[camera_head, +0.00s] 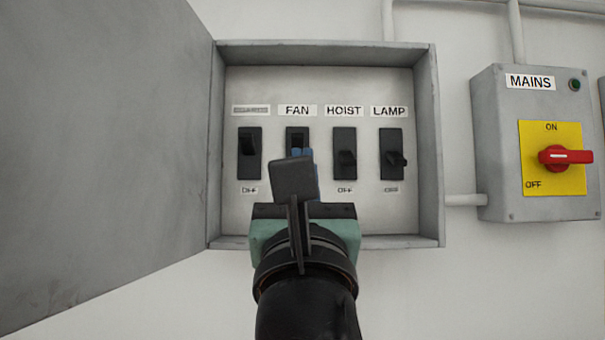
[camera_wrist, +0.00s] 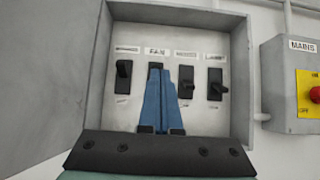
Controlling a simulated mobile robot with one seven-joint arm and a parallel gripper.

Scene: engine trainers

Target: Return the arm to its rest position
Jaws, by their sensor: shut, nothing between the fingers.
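My gripper (camera_head: 304,155) is in front of the open switch box, over the lower part of the FAN switch (camera_head: 297,134). Its blue fingers are together and empty; they also show in the wrist view (camera_wrist: 157,75). From these views I cannot tell whether the fingertips touch the FAN switch. My arm comes up from the bottom middle of the head view and hides the label below that switch.
The grey switch box (camera_head: 430,150) has its door (camera_head: 100,150) swung open to the left. Other switches are the leftmost one (camera_head: 249,153), HOIST (camera_head: 344,153) and LAMP (camera_head: 391,153). A MAINS box (camera_head: 495,150) with a red rotary handle (camera_head: 566,156) is on the right.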

